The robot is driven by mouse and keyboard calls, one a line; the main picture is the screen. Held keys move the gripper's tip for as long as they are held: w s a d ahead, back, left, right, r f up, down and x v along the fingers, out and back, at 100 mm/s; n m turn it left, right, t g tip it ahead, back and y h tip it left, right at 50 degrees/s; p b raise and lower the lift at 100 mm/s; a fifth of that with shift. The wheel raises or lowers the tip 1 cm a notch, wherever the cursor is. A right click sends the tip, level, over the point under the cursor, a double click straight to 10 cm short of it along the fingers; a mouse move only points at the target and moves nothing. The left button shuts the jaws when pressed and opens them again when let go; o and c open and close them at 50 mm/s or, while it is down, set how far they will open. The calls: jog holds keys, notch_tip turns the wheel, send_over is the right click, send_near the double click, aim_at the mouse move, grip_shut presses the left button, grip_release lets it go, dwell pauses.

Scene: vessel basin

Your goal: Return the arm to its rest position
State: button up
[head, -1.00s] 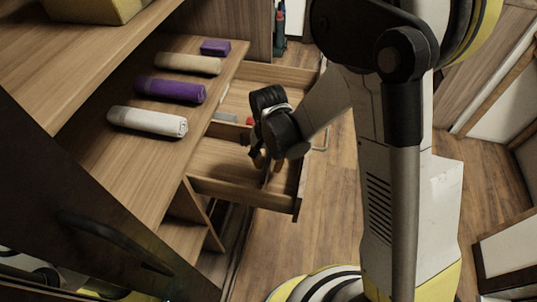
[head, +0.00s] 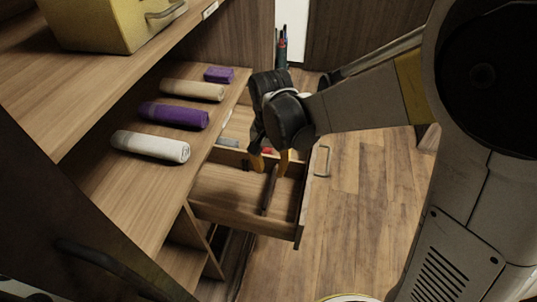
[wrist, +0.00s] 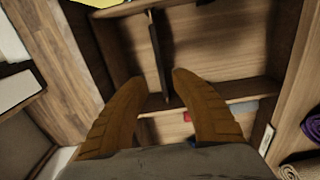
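My gripper (head: 269,163) hangs above the open wooden drawer (head: 225,190), near its middle divider, in the head view. In the wrist view its two brown fingers (wrist: 160,85) stand apart with nothing between them, and the drawer floor (wrist: 215,55) shows beyond. My arm reaches in from the right of the head view. A red item (head: 266,150) and a grey-blue item (head: 229,143) lie in the far compartment, partly hidden by the gripper.
Rolled towels, white (head: 151,146), purple (head: 174,115) and beige (head: 192,90), lie on the shelf left of the drawer with a small purple piece (head: 219,74). A yellow box (head: 105,25) stands on the upper shelf. Floor (head: 360,190) right of the drawer is clear.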

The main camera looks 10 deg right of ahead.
jog(key=s+d+r+n+t, duration=0.4)
jog(key=s+d+r+t, duration=0.3)
jog(key=s+d+r, duration=0.3)
jog(key=d+r, duration=0.2)
jog(key=d, duration=0.1)
jog(key=shift+s+d+r, duration=0.25)
jog(key=shift+s+r, duration=0.05)
jog(key=shift+s, duration=0.1)
